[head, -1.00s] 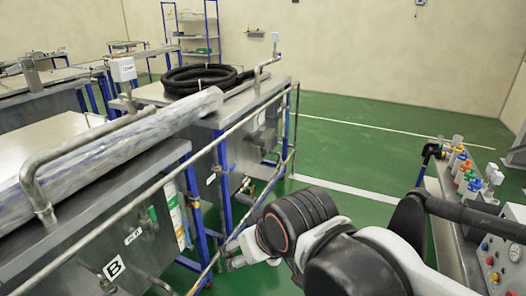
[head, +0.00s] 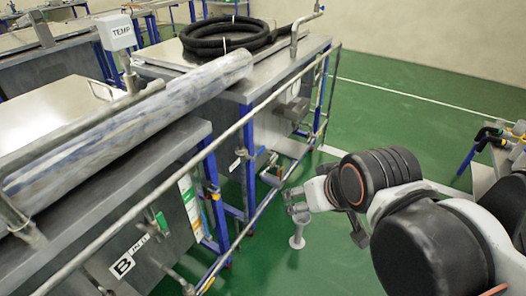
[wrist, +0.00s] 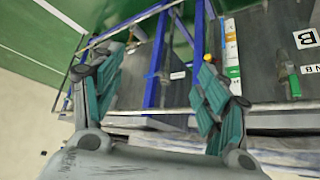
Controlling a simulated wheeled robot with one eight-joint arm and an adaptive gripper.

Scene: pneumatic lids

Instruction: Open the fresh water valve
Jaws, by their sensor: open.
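My gripper (head: 290,203) is open and empty, in front of the tank line beyond the near tank's right corner. In the wrist view my gripper (wrist: 160,62) shows two spread teal-padded fingers, with nothing between them but the background frame and pipes. A green-handled valve (head: 161,221) sits on the near tank's side, near a label with a B; its green handle also shows in the wrist view (wrist: 293,82), right of the fingers and apart from them. No readable label marks which valve is fresh water.
A long metal rail (head: 240,122) runs along the tank fronts, between the tanks and the aisle. A black coiled hose (head: 225,36) lies on the farther tank (head: 170,67). Green floor (head: 385,130) is clear right of the tanks.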

